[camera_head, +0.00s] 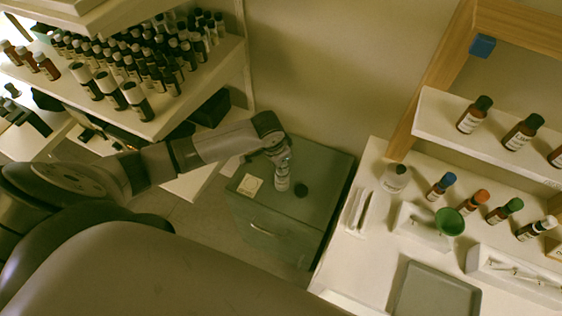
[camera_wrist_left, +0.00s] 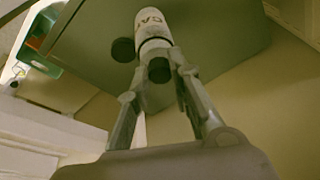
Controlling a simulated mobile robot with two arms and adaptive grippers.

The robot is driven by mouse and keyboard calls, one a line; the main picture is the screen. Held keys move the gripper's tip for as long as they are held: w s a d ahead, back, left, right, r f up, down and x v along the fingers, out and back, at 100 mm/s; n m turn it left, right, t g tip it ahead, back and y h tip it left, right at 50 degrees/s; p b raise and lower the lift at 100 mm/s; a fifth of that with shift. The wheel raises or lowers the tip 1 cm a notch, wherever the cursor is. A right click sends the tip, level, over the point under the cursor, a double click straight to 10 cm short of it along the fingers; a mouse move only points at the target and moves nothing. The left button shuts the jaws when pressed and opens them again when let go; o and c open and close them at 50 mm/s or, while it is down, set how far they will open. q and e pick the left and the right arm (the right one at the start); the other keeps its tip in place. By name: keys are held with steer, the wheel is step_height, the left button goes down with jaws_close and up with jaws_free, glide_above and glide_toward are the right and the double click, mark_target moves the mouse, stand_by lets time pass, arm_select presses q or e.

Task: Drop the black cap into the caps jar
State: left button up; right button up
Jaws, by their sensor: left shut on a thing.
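The caps jar (camera_head: 282,183) stands on the green cabinet, a small pale jar with a label. In the left wrist view the jar (camera_wrist_left: 152,25) shows part of its lettering, "CA". My left gripper (camera_head: 283,156) is right above the jar, pointing down. In the left wrist view the gripper (camera_wrist_left: 159,72) is shut on the black cap (camera_wrist_left: 159,70), which sits between the fingertips in front of the jar's near end. It hides part of the jar's mouth. I cannot tell the gap between cap and jar. My right gripper is not in view.
A dark round disc (camera_head: 301,190) lies on the green cabinet (camera_head: 318,169) beside the jar, as does a pale card (camera_head: 250,185). Shelves with many dark bottles (camera_head: 130,65) are at left. A white bench (camera_head: 352,262) with bottles, a green funnel (camera_head: 450,221) and a grey tray (camera_head: 435,292) is at right.

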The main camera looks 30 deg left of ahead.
arm_select(q)
steer(key=o, duration=0.9)
step_height(320, 180, up, 7)
steer(key=p, duration=0.8)
steer(key=shift+r, duration=0.15)
